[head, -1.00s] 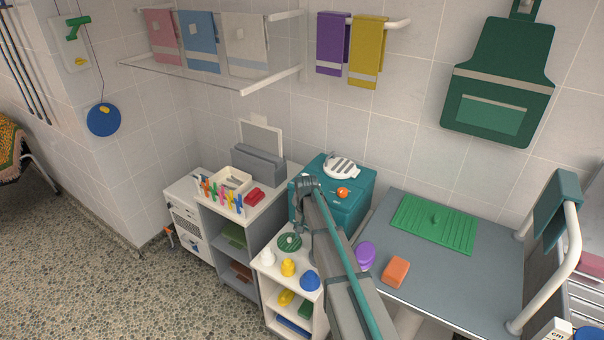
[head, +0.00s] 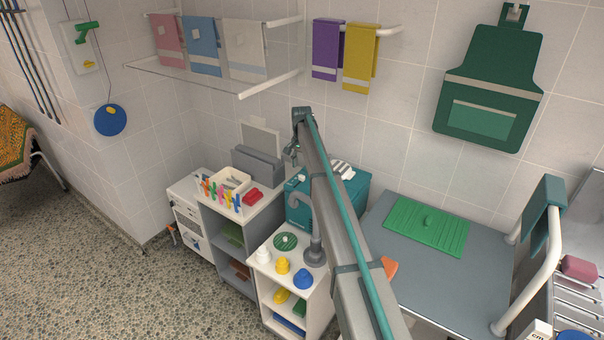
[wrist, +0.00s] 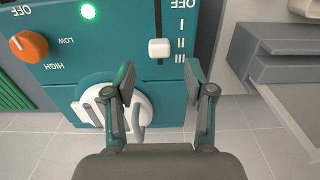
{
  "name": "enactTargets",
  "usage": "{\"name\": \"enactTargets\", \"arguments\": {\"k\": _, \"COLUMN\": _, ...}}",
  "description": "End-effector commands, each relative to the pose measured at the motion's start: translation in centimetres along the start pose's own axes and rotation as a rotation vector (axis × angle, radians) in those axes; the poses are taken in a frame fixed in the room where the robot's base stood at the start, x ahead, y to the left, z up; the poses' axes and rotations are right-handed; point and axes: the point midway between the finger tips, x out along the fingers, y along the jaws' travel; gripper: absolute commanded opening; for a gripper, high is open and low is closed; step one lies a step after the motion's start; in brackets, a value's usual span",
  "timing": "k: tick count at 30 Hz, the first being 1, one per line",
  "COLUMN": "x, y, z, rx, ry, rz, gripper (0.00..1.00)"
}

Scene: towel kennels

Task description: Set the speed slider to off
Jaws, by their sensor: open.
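The speed slider (wrist: 159,48) is a white knob in a dark vertical slot on the teal dryer box (wrist: 230,8), seen upside down in the wrist view. Marks OFF, I, II and III run beside the slot; the knob sits by II and III, away from OFF. My gripper (wrist: 161,80) is open and empty, its fingertips on either side below the knob in the picture, with no contact visible. In the head view the teal box (head: 355,190) is partly covered by my arm, and the slider cannot be made out.
An orange dial (wrist: 29,47) with OFF, LOW and HIGH and a lit green lamp (wrist: 88,11) are on the same panel.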

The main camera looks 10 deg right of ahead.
Motion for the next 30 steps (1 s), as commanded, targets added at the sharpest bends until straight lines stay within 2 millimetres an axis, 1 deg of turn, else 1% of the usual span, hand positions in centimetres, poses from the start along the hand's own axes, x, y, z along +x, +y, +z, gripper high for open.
{"name": "enactTargets", "arguments": {"k": 4, "x": 2.3, "y": 0.1, "z": 0.0, "rx": 0.000, "ry": -0.002, "rz": 0.001, "gripper": 0.54}}
{"name": "enactTargets", "arguments": {"k": 10, "x": 4.5, "y": 0.0, "z": 0.0, "rx": -0.001, "ry": -0.001, "rz": 0.001, "gripper": 0.54}}
{"name": "enactTargets", "arguments": {"k": 15, "x": 5.2, "y": 0.0, "z": 0.0, "rx": -0.001, "ry": 0.000, "rz": 0.000, "gripper": 0.54}}
{"name": "enactTargets", "arguments": {"k": 22, "x": 5.3, "y": 0.0, "z": 0.0, "rx": -0.001, "ry": 0.000, "rz": 0.000, "gripper": 0.54}}
{"name": "enactTargets", "arguments": {"k": 29, "x": 5.2, "y": 0.0, "z": 0.0, "rx": -0.001, "ry": 0.000, "rz": 0.000, "gripper": 0.16}}
{"name": "enactTargets", "arguments": {"k": 30, "x": 5.2, "y": 0.0, "z": 0.0, "rx": -0.001, "ry": 0.000, "rz": 0.000, "gripper": 0.09}}
